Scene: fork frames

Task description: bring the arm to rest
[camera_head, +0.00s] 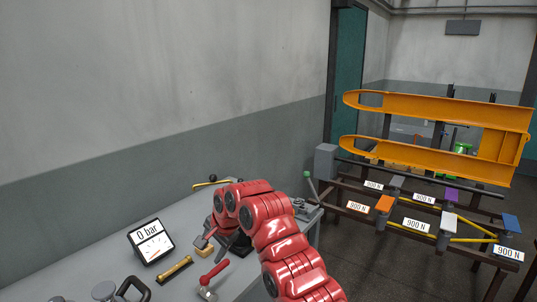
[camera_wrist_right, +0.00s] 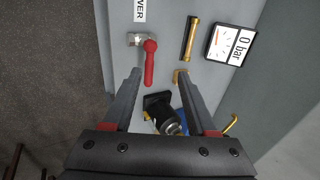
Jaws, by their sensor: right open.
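My right arm is red and reaches over the grey bench in the head view. Its right gripper (camera_head: 205,240) is partly hidden there by the arm. In the wrist view the right gripper (camera_wrist_right: 160,78) shows two dark fingers spread apart, with nothing held. A black fitting (camera_wrist_right: 163,112) lies below, seen between the fingers. A red-handled lever (camera_wrist_right: 150,62) is just beyond the fingertips, and also shows in the head view (camera_head: 214,273). My left gripper is not in view.
The bench (camera_head: 90,262) carries a gauge reading 0 bar (camera_head: 151,242) and a brass cylinder (camera_head: 175,269). A yellow lever (camera_head: 210,183) is at the back. An orange fork frame (camera_head: 440,106) stands at the right, above a rack with several 900 N labels.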

